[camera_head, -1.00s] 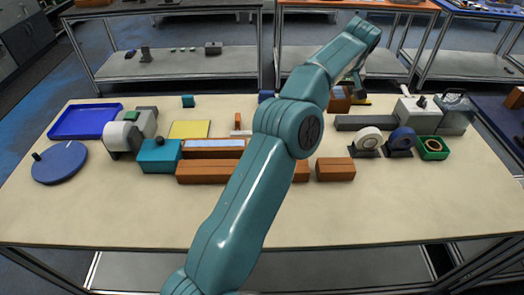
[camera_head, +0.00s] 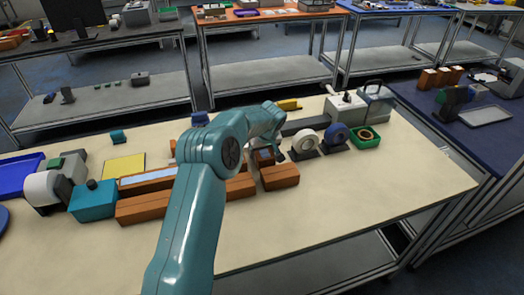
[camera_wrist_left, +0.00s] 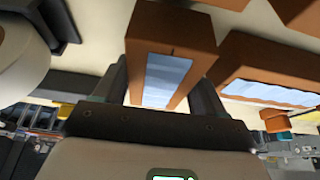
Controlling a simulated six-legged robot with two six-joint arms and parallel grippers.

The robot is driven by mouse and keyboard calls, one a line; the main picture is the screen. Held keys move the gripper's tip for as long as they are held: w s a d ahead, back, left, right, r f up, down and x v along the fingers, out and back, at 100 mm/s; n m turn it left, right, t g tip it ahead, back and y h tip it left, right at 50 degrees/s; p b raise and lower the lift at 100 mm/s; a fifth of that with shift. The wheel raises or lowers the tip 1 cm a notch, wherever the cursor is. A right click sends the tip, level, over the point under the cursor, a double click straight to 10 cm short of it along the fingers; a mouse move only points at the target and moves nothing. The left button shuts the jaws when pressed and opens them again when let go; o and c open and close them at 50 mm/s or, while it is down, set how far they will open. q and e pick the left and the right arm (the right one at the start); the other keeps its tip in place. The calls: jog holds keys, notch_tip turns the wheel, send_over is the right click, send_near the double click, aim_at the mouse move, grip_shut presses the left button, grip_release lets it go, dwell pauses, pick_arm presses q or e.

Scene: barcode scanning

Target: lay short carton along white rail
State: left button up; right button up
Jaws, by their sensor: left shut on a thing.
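My left gripper (camera_head: 266,147) is shut on a short brown carton (camera_head: 264,156) with a pale blue face, near the middle of the table. In the left wrist view the carton (camera_wrist_left: 172,40) sits between the two fingers, its pale blue panel facing the camera. Whether it touches the table is unclear. Just in front lies a brown block (camera_head: 280,177); longer brown blocks (camera_head: 155,207) lie to the left. I cannot make out the white rail for certain; the arm hides part of this area. My right gripper is not in view.
A white tape roll (camera_head: 304,142), a blue roll (camera_head: 337,134) and a green tray (camera_head: 366,138) stand right of the gripper. A teal box (camera_head: 93,201) and yellow pad (camera_head: 123,168) are at left. The front right tabletop (camera_head: 400,185) is clear.

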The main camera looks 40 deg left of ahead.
pick_arm(q)
jog(key=shift+a+f, duration=0.1)
jog(key=shift+f, duration=0.4)
jog(key=shift+r, duration=0.1)
jog(key=o, duration=1.3)
jog(key=shift+f, duration=0.2)
jog(key=shift+c, duration=0.2)
